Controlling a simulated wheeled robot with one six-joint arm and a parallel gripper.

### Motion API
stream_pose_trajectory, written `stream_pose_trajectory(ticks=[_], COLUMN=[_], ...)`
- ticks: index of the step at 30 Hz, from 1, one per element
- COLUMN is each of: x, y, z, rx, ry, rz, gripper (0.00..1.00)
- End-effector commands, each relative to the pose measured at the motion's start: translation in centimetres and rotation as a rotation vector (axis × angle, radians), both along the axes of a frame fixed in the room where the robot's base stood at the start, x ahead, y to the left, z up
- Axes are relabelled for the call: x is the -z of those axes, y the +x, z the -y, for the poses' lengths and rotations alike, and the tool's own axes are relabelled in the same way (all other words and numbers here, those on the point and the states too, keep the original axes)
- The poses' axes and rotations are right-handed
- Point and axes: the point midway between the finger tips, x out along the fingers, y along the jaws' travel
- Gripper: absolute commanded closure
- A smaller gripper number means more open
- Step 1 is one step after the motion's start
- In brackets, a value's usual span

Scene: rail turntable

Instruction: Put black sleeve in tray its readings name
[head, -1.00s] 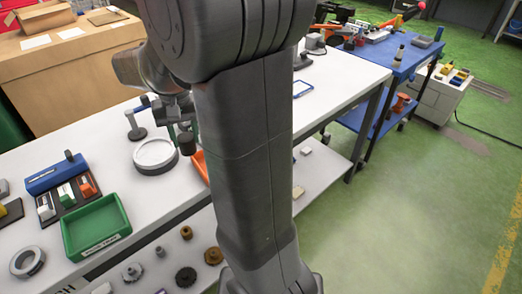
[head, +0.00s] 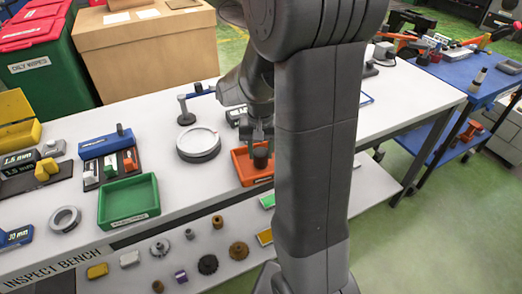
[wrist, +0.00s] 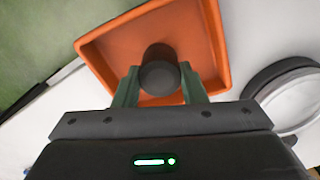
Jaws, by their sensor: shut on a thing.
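The black sleeve (wrist: 160,72) is between the two green fingers of my gripper (wrist: 158,84), which is shut on it. In the wrist view it shows in front of the orange tray (wrist: 212,28); I cannot tell whether it touches the tray floor. In the head view the sleeve (head: 261,158) hangs below my gripper (head: 259,140) over the orange tray (head: 245,172), partly hidden by my arm. A green tray (head: 112,219) with a label on its front stands to the left on the white bench, empty.
A round white-topped dial or plate (head: 198,143) with a dark rim stands left of the orange tray. A grey ring (head: 54,222), a blue block gauge (head: 105,143) and a yellow case (head: 18,130) are further left. Several gears and small parts lie on the lower shelf (head: 225,262).

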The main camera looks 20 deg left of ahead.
Motion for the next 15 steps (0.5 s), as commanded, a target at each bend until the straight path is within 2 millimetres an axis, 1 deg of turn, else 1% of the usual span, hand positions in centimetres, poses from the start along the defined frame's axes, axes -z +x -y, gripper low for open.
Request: stream_pose_trajectory(ticks=[7,11,12,14,15], x=[0.06,0.49,0.37,0.35,0.35], y=[0.02,0.01,0.00,-0.01,-0.01], z=[-0.01,0.00,0.00,0.00,0.00], rx=[0.000,0.000,0.000,0.000,0.000], ry=[0.000,0.000,0.000,0.000,0.000], rz=[0.001,0.001,0.000,0.000,0.000], gripper=[0.94,0.94,0.54,0.43,0.41])
